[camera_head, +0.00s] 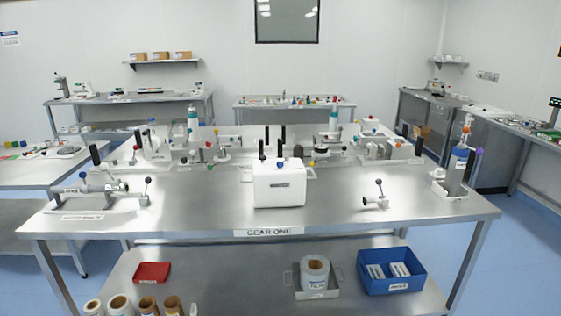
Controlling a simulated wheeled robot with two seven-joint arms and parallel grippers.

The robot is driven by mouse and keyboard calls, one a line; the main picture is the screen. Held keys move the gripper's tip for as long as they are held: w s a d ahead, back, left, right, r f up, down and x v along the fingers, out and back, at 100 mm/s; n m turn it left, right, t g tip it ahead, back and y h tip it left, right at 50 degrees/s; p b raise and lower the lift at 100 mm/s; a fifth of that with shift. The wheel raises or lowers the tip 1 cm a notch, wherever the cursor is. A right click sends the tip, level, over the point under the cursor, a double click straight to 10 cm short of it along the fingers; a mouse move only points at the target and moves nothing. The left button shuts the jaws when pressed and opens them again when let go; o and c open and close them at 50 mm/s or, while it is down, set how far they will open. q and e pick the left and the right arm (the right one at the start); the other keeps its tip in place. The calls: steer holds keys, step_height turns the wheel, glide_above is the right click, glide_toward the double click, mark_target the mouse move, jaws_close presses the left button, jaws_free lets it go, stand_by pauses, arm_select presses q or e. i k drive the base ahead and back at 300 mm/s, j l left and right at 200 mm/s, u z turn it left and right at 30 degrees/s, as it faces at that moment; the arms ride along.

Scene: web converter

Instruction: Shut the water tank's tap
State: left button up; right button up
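No part is clearly readable as the water tank or its tap. A blue cylinder (459,159) stands upright on a metal stand at the right end of the front steel table, with coloured ball knobs near it. A small metal fitting (376,202) with a dark ball-ended lever (379,183) stands on the right half of that table. A white box (279,186) with a small dark label sits at the middle, with a blue knob (280,163) on top. Whether any valve is open or shut is too small to tell. Neither of my grippers is in view.
The front steel table (330,212) has bare room beside the white box. A metal device (100,190) with a lever stands at its left. The lower shelf holds a blue bin (391,286), a red box (151,273) and rolls (315,273). Blue floor (520,240) shows at right.

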mark_target(279, 164)
steer(key=i+j+z, duration=0.45)
steer(key=i+j, duration=0.15)
steer(key=i+j+z, duration=0.45)
steer(key=j, duration=0.35)
steer(key=i+j+z, duration=0.25)
steer(key=j, duration=0.2)
